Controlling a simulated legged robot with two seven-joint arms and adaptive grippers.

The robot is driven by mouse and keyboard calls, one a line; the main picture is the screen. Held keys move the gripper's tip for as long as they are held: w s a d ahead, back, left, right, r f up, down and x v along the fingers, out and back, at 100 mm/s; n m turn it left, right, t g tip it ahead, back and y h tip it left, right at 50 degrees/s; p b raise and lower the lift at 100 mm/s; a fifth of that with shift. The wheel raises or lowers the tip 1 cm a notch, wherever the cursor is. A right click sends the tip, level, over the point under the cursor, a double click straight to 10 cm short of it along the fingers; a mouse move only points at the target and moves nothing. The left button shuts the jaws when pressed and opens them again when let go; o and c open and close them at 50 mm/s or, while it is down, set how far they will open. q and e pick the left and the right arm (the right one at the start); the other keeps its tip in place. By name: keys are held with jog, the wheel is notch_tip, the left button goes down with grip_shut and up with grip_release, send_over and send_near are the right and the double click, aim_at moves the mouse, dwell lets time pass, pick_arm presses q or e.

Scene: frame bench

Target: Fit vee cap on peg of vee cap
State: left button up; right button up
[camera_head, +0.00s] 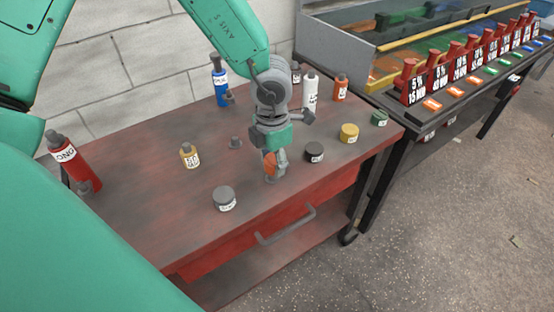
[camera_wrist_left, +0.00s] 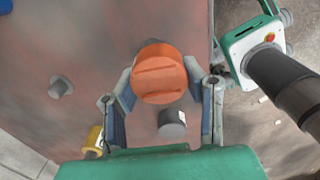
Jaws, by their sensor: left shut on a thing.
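My left gripper (camera_head: 272,172) hangs over the red-brown bench top, near its front edge. It is shut on an orange round cap (camera_head: 270,163), which looks like the vee cap. In the left wrist view the cap (camera_wrist_left: 160,72) shows a grooved face between the two fingers. Short grey pegs stand on the bench: one (camera_head: 235,142) left of the gripper, another (camera_head: 228,97) by the blue bottle. One grey peg (camera_wrist_left: 60,87) shows in the left wrist view, apart from the cap. I cannot tell which peg belongs to the vee cap. My right gripper is not in view.
A black-lidded jar (camera_head: 314,153) stands just right of the gripper, a grey-lidded jar (camera_head: 224,199) to its front left. A yellow jar (camera_head: 349,134), white bottle (camera_head: 310,93), blue bottle (camera_head: 219,82) and red bottle (camera_head: 73,165) also stand there. Bare bench lies between them.

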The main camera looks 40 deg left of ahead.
pick_arm(q)
jog(key=shift+a, duration=0.4)
jog(key=shift+a+f+p, duration=0.15)
jog(key=shift+a+p, duration=0.05)
jog(key=shift+a, duration=0.5)
jog(key=shift+a+f+p, duration=0.1)
jog(key=shift+a+p, duration=0.1)
jog(key=shift+a, duration=0.45)
jog(key=shift+d, duration=0.45)
jog(key=shift+d+r, duration=0.2)
jog(key=shift+d, duration=0.3)
jog(key=shift+a+f, duration=0.15)
jog(key=shift+a, duration=0.25)
jog(key=shift+d, duration=0.65)
jog(key=shift+a+f, duration=0.55)
jog(key=shift+f, duration=0.05)
jog(key=shift+d+f, duration=0.25)
jog(key=shift+d, duration=0.15)
jog(key=shift+r, duration=0.35)
jog(key=shift+a+r+p, duration=0.3)
jog(key=shift+p, duration=0.4)
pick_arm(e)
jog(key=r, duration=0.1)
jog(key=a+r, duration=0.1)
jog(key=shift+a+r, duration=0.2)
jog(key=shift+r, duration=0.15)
